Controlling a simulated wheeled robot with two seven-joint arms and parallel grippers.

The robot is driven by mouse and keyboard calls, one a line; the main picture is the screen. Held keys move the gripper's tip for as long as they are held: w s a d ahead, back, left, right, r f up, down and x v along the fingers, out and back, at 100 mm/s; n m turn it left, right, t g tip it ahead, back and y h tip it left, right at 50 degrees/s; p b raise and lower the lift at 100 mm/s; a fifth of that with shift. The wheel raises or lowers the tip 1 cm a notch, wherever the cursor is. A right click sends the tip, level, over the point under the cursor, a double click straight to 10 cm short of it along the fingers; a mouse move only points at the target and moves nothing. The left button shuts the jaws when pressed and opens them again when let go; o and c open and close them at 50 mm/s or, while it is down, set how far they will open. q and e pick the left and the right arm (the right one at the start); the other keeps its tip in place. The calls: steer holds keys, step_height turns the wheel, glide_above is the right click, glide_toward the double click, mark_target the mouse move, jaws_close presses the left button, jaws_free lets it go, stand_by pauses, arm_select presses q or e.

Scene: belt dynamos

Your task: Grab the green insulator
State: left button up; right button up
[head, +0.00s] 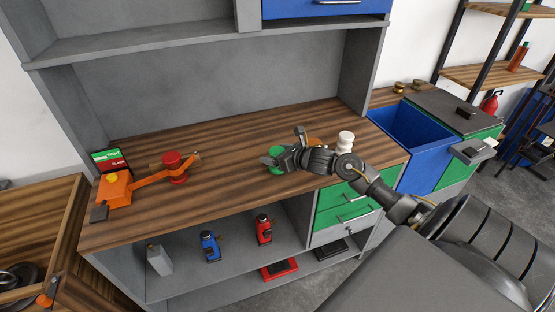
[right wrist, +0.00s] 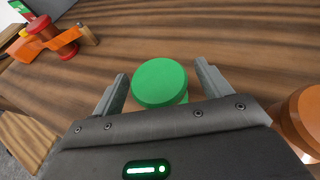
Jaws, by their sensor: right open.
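The green insulator (right wrist: 160,82) stands on the wooden worktop, its round green top showing between the fingers of my right gripper (right wrist: 162,88) in the right wrist view. The fingers are open, one on each side, and I cannot tell whether they touch it. In the head view the green insulator (head: 276,153) is partly hidden by my right gripper (head: 283,160). My left gripper is not in view.
A brown insulator (right wrist: 303,118) stands close on the right. A white insulator (head: 345,141) stands farther right. An orange device with a red spool (head: 174,166) lies left on the worktop (head: 230,185). A blue bin (head: 405,128) is at right.

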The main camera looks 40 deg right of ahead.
steer(key=c, duration=1.3)
steer(key=shift+r, duration=0.1)
steer(key=shift+r, duration=0.2)
step_height(320, 180, up, 2)
steer(key=shift+d+r+b, duration=0.1)
steer(key=shift+b, duration=0.6)
steer(key=s+r, duration=0.1)
steer(key=r, duration=0.1)
steer(key=s+d+r, duration=0.1)
steer(key=s+r, duration=0.1)
steer(key=s+r+b, duration=0.1)
steer(key=r, duration=0.1)
steer(key=shift+s+d, duration=0.15)
steer(key=shift+s, duration=0.25)
steer(key=d+v, duration=0.1)
steer(key=v, duration=0.8)
steer(key=shift+s+d+r+b, duration=0.2)
steer(key=shift+r+b, duration=0.15)
steer(key=shift+b, duration=0.1)
